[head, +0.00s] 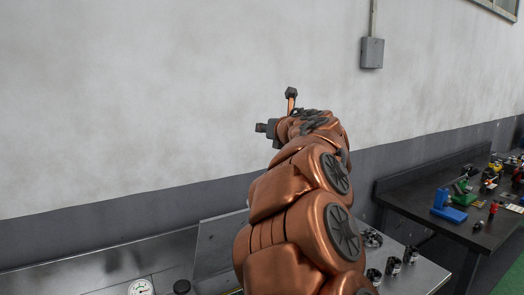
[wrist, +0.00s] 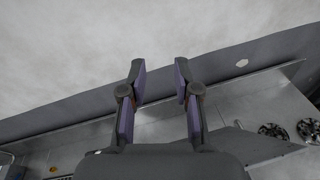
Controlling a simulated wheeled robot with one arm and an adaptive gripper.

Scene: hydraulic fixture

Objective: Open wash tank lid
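My gripper (wrist: 160,68) is open in the wrist view. Its two purple-padded fingers stand apart with nothing between them. In the head view, the gripper's dark end (head: 268,129) is up in front of the wall, partly hidden by my copper arm. A flat grey metal panel, which looks like the wash tank lid (head: 219,243), stands tilted at the back of the steel bench, left of my arm. My arm hides its right side. A grey plate, possibly the same lid (wrist: 240,143), shows in the wrist view behind the gripper body. No contact shows.
A pressure gauge (head: 141,287) and a black knob (head: 182,286) are at the bottom edge. Several round metal parts (head: 393,265) sit on the bench right of my arm. A dark table (head: 450,215) with tools stands farther right. The wall area around the gripper is clear.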

